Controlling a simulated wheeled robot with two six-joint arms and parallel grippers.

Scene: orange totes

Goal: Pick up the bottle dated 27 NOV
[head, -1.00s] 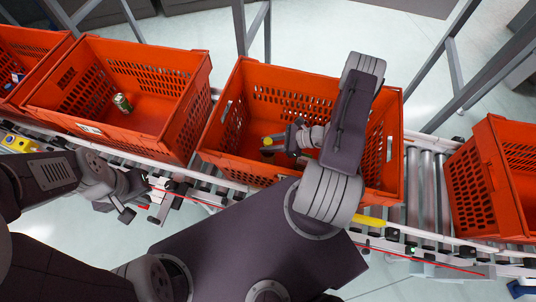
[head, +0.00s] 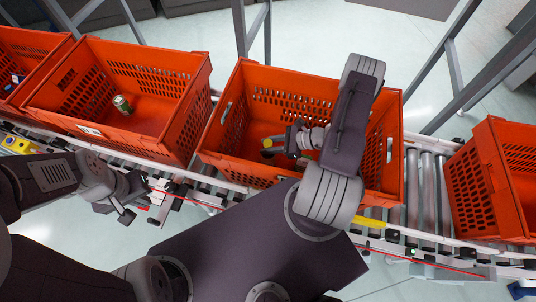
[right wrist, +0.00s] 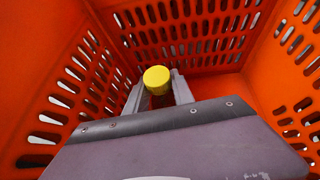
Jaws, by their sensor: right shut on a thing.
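A bottle with a yellow cap (right wrist: 157,79) stands between the fingers of my right gripper (right wrist: 158,92) inside the middle orange tote (head: 245,90). Only the cap shows clearly; the body is hidden by the gripper and no date can be read. In the head view the yellow cap (head: 267,143) shows at the tip of my right gripper (head: 276,144), low in the tote. The right gripper is shut on the bottle. My left gripper (head: 126,205) is over the conveyor's near edge, outside the totes, and its jaw opening is unclear.
A tote to the left (head: 180,122) holds a green and silver can (head: 122,104). Another tote stands at the far left (head: 35,42) and one at the right (head: 475,190). The tote walls surround my right gripper closely. Bare conveyor rollers (head: 428,190) lie between the middle and right totes.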

